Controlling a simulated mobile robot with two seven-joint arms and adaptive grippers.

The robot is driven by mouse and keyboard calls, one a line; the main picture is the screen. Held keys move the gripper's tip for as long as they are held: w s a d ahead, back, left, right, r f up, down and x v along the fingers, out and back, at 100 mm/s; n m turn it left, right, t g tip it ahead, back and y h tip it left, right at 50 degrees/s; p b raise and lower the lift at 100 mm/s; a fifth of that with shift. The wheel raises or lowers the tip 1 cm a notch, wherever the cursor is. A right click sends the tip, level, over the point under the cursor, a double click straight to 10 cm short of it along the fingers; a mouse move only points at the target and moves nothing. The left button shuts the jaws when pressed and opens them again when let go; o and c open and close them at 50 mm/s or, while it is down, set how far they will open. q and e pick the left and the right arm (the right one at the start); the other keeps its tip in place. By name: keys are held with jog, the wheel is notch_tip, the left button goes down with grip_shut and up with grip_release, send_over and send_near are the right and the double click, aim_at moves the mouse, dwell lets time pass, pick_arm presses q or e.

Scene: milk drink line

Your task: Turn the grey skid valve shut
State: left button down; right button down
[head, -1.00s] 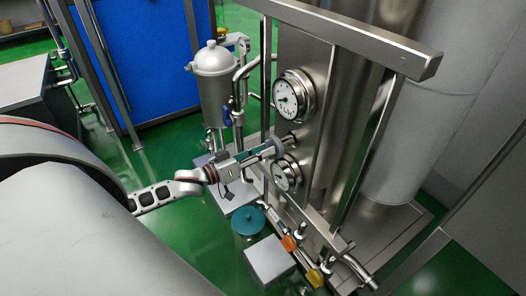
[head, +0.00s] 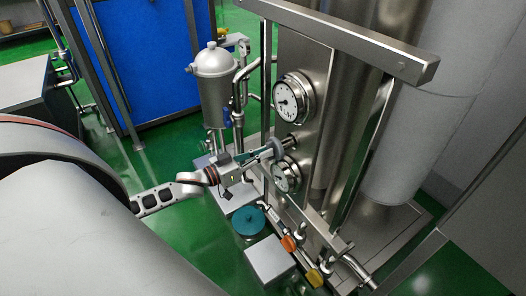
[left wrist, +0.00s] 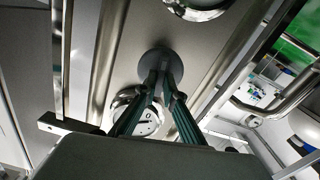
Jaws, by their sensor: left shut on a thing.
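The grey skid valve is a small round grey knob (head: 279,145) on the steel panel (head: 310,130), between two round gauges. In the left wrist view the knob (left wrist: 161,58) is straight ahead of the fingers. My left gripper (head: 268,151) comes in from the left and is shut on the knob. Its green-dark fingers (left wrist: 163,80) converge on the knob in the left wrist view and hide part of it. The valve's inner position cannot be read. My right gripper is not in view.
An upper gauge (head: 293,97) and a lower gauge (head: 287,176) flank the knob closely. A steel rail post (head: 266,90) and a grey canister (head: 213,85) stand left of the panel. Orange (head: 289,243) and yellow (head: 314,277) pipe handles sit low in front.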

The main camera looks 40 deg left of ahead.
pick_arm(q)
jog(key=m, duration=1.3)
jog(key=m+b, duration=0.1)
jog(key=m, duration=0.6)
jog(key=shift+s+d+f, duration=0.1)
jog(key=shift+d+f, duration=0.15)
jog(key=shift+f, duration=0.05)
jog(key=c, duration=2.1)
grip_release()
jog(key=shift+c, duration=0.2)
jog(key=shift+r, duration=0.1)
